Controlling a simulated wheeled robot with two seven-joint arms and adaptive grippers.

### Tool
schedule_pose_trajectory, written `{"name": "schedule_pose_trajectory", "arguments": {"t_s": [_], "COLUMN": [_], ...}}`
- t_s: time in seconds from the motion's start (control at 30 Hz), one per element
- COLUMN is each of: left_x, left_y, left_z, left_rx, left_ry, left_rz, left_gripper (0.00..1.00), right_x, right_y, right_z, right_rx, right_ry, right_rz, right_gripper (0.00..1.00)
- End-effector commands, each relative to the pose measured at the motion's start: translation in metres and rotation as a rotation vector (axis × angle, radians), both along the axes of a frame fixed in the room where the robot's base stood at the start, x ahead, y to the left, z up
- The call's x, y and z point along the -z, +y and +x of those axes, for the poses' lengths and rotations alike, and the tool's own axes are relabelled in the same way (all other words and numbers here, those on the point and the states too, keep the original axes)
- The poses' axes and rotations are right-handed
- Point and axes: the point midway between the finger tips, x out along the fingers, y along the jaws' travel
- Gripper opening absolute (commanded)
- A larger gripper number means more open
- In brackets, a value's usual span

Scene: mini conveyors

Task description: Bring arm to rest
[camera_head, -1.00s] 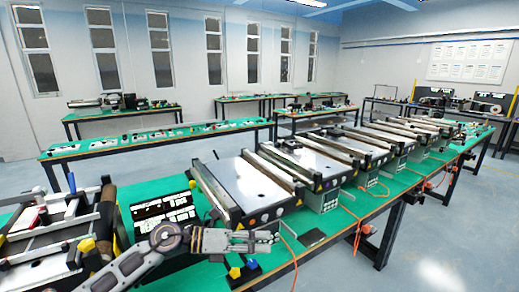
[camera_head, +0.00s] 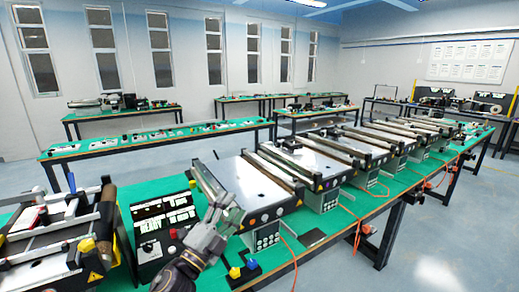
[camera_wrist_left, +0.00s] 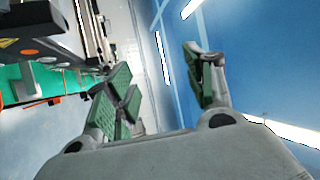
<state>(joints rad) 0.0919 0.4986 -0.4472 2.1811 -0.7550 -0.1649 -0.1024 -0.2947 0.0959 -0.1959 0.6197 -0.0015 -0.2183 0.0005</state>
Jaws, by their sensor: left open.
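My left wrist and forearm come in from the bottom edge. In the left wrist view the gripper (camera_wrist_left: 163,82) has its green-padded fingers spread apart, with nothing between them. Beyond the fingers are wall, floor and a blue surface. My right arm is not in view.
A conveyor (camera_head: 250,185) stands on the green-topped table (camera_head: 322,222) behind the gripper. A black control panel (camera_head: 155,247) and a roller machine (camera_head: 45,245) are at left. A small block with yellow and blue knobs (camera_head: 243,270) sits near the table edge. Open floor (camera_head: 440,240) lies at right.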

Motion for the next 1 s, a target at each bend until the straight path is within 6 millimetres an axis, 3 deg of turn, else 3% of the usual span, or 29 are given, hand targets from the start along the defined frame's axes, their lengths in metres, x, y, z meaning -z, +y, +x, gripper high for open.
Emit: {"name": "schedule_pose_trajectory", "arguments": {"t_s": [0.27, 0.57, 0.77, 1.0], "left_x": [0.047, 0.121, 0.176, 0.239], "left_y": [0.051, 0.098, 0.122, 0.139], "left_z": [0.006, -0.012, -0.041, -0.094], "left_rx": [-0.184, -0.377, -0.502, -0.642], "left_ry": [0.276, 0.602, 0.831, 1.118], "left_rz": [-0.226, -0.428, -0.542, -0.652], "left_gripper": [0.53, 0.53, 0.53, 0.53], "right_x": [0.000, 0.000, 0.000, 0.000], "right_y": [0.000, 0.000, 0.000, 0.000], "right_z": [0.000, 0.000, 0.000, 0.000], "right_rx": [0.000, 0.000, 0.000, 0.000], "right_ry": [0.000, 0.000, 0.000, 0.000], "right_rz": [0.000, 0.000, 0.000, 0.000], "right_gripper": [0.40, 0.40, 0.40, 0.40]}}
